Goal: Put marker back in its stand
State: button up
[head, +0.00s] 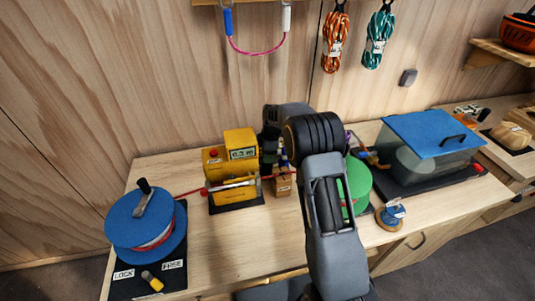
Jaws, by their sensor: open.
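A small wooden block (282,184), which looks like the marker stand, sits on the bench just right of the yellow meter. Slim blue and white upright shapes (285,160) show above it, partly hidden by my arm; I cannot tell whether one is the marker. My gripper (268,165) points down behind my arm, close to the left of the block and beside the meter. Its fingers are dark and mostly unclear, but it is open, and I see nothing held in it.
A yellow meter (241,143) with a display and a blue reel (146,222) on a black base stand left. A green spool (357,184), a small blue-and-orange spool (390,217) and a blue-lidded clear box (430,164) stand right. The front bench left of centre is clear.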

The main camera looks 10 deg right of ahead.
notch_tip(320, 180, up, 12)
jog(key=d+b, duration=0.1)
jog(key=b, duration=0.1)
jog(key=s+r+m+t, duration=0.1)
jog(key=s+r+m, duration=0.3)
jog(key=s+r, duration=0.3)
jog(key=s+a+f+m+t+h, duration=0.1)
jog(key=s+m, duration=1)
jog(key=s, duration=1.3)
jog(key=shift+f+m+t, duration=0.4)
jog(key=shift+f+t, duration=0.5)
jog(key=shift+t, duration=0.3)
